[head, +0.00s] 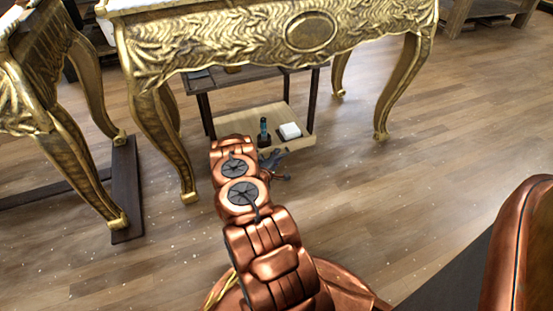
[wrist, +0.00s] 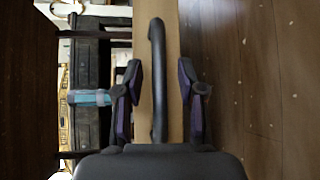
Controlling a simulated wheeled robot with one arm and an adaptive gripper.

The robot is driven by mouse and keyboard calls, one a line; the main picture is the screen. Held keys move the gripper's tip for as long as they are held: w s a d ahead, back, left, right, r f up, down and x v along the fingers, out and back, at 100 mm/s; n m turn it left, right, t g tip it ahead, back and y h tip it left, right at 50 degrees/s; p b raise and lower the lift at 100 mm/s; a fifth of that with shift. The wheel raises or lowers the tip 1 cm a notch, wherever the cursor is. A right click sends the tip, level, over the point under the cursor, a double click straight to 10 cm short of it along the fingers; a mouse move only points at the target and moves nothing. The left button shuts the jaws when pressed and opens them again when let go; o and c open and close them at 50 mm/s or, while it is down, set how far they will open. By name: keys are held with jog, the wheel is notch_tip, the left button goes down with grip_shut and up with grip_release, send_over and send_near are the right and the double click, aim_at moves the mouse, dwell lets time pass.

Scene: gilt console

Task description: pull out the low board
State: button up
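The low board (head: 235,124) is a light wood panel low in a dark-framed stand under the gilt console. In the wrist view its pale front (wrist: 173,40) runs upright through the middle, with a black bar handle (wrist: 157,70) on it. My gripper (wrist: 160,90) is open, with one finger on each side of the handle and a gap to both. In the head view my gripper (head: 274,162) is low at the board's front, partly hidden by my arm. Contact with the handle cannot be told.
A teal-and-dark bottle-like item (head: 263,131) and a white block (head: 290,131) stand on the board. Gilt console legs (head: 167,145) and (head: 400,85) flank the stand. A dark floor beam (head: 127,190) lies at left.

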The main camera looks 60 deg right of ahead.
grip_shut()
dwell(0.7)
